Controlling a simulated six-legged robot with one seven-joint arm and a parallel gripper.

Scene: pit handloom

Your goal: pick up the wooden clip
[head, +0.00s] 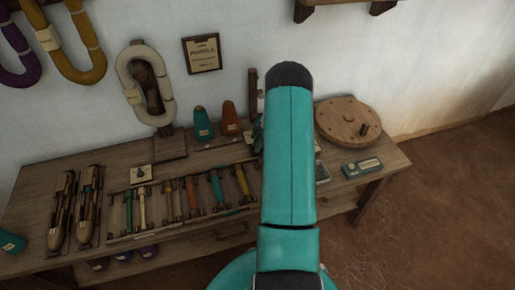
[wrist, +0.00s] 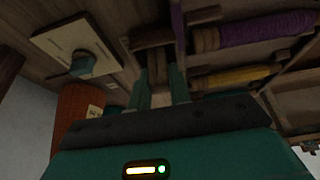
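My gripper (wrist: 160,82) shows in the wrist view as two green fingers standing apart. A small brown wooden piece (wrist: 157,62) lies in line with the gap between the fingertips and may be the wooden clip. It is dark there, and I cannot tell whether the fingers touch it. In the head view my own teal arm hides the gripper and that spot, and I cannot make out the clip.
A wooden table (head: 40,190) carries a tray of coloured bobbins (head: 192,195), two shuttles (head: 75,210), cones (head: 230,118) and a round wooden disc (head: 347,120).

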